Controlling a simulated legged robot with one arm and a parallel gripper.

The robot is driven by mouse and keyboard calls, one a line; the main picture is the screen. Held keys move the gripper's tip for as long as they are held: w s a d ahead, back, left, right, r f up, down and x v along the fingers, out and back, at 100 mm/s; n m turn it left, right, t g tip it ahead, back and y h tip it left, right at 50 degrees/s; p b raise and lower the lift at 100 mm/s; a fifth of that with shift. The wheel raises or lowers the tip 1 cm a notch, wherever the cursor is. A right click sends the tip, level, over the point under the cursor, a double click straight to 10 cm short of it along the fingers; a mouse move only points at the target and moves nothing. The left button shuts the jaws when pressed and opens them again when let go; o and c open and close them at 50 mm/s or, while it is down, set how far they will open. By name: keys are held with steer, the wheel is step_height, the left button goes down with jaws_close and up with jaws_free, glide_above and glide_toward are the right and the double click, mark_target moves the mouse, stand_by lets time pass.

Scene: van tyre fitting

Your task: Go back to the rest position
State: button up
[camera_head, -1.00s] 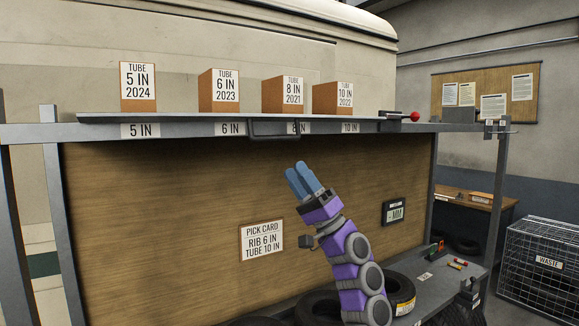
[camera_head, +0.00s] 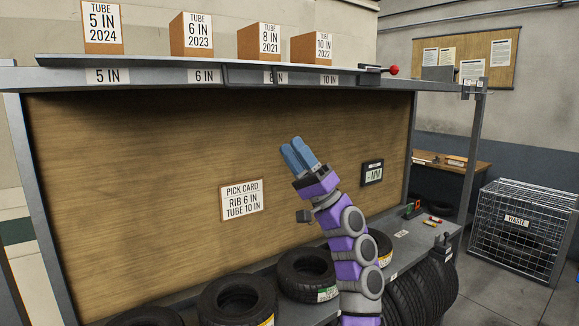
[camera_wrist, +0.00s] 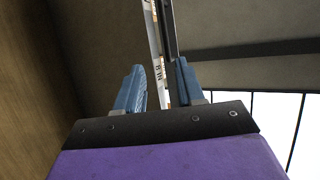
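My gripper (camera_head: 300,155) points up at the end of my raised purple and grey arm, in front of the brown back panel (camera_head: 130,170). In the wrist view the two blue fingers of my gripper (camera_wrist: 157,88) stand apart, with nothing held between them. The shelf edge, with a partly readable label, shows beyond the gap. The pick card (camera_head: 242,199) on the panel reads rib 6 in, tube 10 in. It is left of and below my gripper.
The shelf (camera_head: 150,76) above bears several tube boxes, including the 10 IN box (camera_head: 311,48). Several tyres (camera_head: 307,273) lie on the bench below. A small display (camera_head: 372,173) hangs right of my arm. A wire waste cage (camera_head: 522,232) stands on the floor at right.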

steer(key=w+d+r+m+t+h, duration=0.2)
steer(key=w+m+t+h, duration=0.3)
steer(key=w, duration=0.2)
steer(key=w+d+r+m+t+h, duration=0.1)
steer(key=w+d+m+t+h, duration=0.2)
steer(key=w+m+t+h, duration=0.3)
steer(key=s+a+f+n+g+h, duration=0.2)
steer(key=s+a+f+g, duration=0.55)
steer(key=a, duration=0.35)
steer(key=s+a+f+n+g+h, duration=0.1)
steer(key=s+f+g+h, duration=0.15)
steer(key=s+f, duration=0.45)
steer(key=s+a+f+n+g+h, duration=0.2)
steer(key=s+f+g, duration=0.1)
steer(key=s+f, duration=0.4)
steer(key=s+d+f+g+h, duration=0.2)
steer(key=s+d+f, duration=0.4)
steer(key=s, duration=0.7)
steer(key=s+d+f+n+g+h, duration=0.1)
steer(key=s+d+f+g+h, duration=0.2)
steer(key=s, duration=1.1)
steer(key=s+d+f+g+h, duration=0.2)
steer(key=s+d+f+h, duration=0.3)
steer(key=s+d+f, duration=0.5)
steer(key=s+f, duration=0.2)
steer(key=s, duration=0.2)
steer(key=shift+d+f+n, duration=0.3)
steer(key=shift+f, duration=0.05)
